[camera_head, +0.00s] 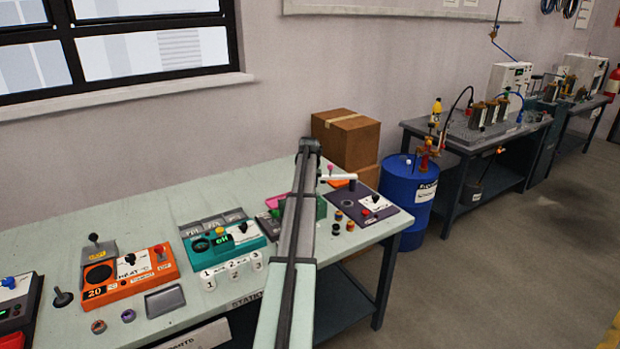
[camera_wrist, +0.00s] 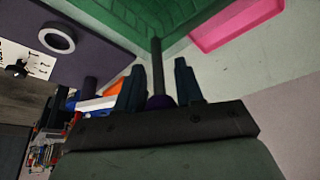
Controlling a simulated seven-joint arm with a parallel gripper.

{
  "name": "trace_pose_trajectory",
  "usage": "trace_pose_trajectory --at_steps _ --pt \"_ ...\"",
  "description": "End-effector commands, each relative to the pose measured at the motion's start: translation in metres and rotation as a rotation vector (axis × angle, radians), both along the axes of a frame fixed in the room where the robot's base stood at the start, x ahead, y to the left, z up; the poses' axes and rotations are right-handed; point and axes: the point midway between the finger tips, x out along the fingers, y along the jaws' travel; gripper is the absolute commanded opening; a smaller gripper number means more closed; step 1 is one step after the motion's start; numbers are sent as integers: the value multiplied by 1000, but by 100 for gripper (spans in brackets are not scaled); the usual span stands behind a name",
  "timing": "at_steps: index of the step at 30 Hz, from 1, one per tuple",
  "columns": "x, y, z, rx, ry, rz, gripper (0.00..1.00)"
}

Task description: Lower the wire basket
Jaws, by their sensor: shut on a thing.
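The green wire basket (camera_wrist: 120,22) fills the top of the wrist view, with mesh-like ridges on its side. A thin dark rod (camera_wrist: 157,62) with a purple knob (camera_wrist: 161,102) runs from the basket down between my fingers. My gripper (camera_wrist: 157,75) is shut on this rod at the knob end. In the head view a small part of the green basket (camera_head: 320,208) shows just right of my arm, which covers most of it. My gripper is hidden in that view. I cannot tell whether the basket touches anything below.
A purple-grey panel (camera_head: 374,214) with a round opening is right of the basket. Several small black and orange caps lie near it. A pink tray (camera_wrist: 235,28) is beside the basket. Teal (camera_head: 222,238) and orange (camera_head: 131,274) units stand left on the bench.

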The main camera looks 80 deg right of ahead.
Motion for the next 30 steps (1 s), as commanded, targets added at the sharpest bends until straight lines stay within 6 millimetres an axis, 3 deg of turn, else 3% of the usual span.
trace_pose_trajectory --at_steps 5,6,11,22,30 --pt "0 0 1 1 1 -1 0" --pt "0 0 1 1 1 -1 38" --pt "0 0 1 1 0 0 54" --pt "-1 3 7 0 0 0 54" --pt "-4 19 46 -2 0 0 54"
